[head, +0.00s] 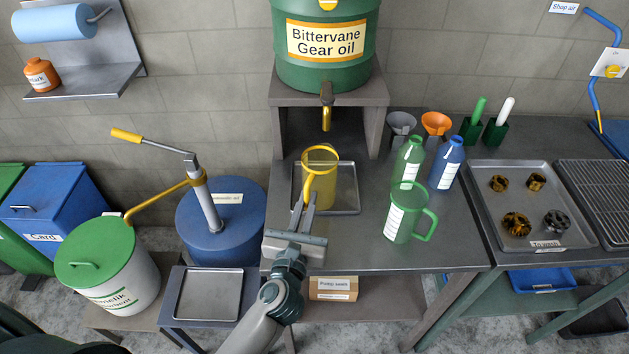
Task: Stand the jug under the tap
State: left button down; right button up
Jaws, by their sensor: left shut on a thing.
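A yellow jug (321,190) is at a metal tray (347,194) on the bench, below the tap (326,116) of the green gear oil barrel (326,68). The jug looks upright, with its open top towards the tap and its handle to the front left. I cannot tell whether its base touches the tray. My left gripper (307,204) is shut on the jug at its handle side and hides part of it. A green jug (400,217) with a white label stands apart to the right. My right gripper is not in view.
Green (408,164) and blue (447,165) bottles and two funnels (402,123) stand to the right of the barrel stand (377,92). A tray of gears (486,226) lies farther right. A blue drum (232,236) with a hand pump is at left. The front of the bench is clear.

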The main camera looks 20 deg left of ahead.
aim_at(311, 190)
pick_arm(q)
jog(key=w, duration=0.2)
jog(key=w+p, duration=0.1)
jog(key=w, duration=0.3)
jog(key=shift+w+a+r, duration=0.1)
jog(key=shift+w+a, duration=0.15)
jog(key=shift+w, duration=0.4)
jog(key=shift+w, duration=0.1)
jog(key=shift+w+p, duration=0.3)
notch_tip(311, 190, down, 3)
jog(key=shift+w+a+f+b, duration=0.1)
jog(key=shift+b, duration=0.3)
jog(key=shift+f, duration=0.25)
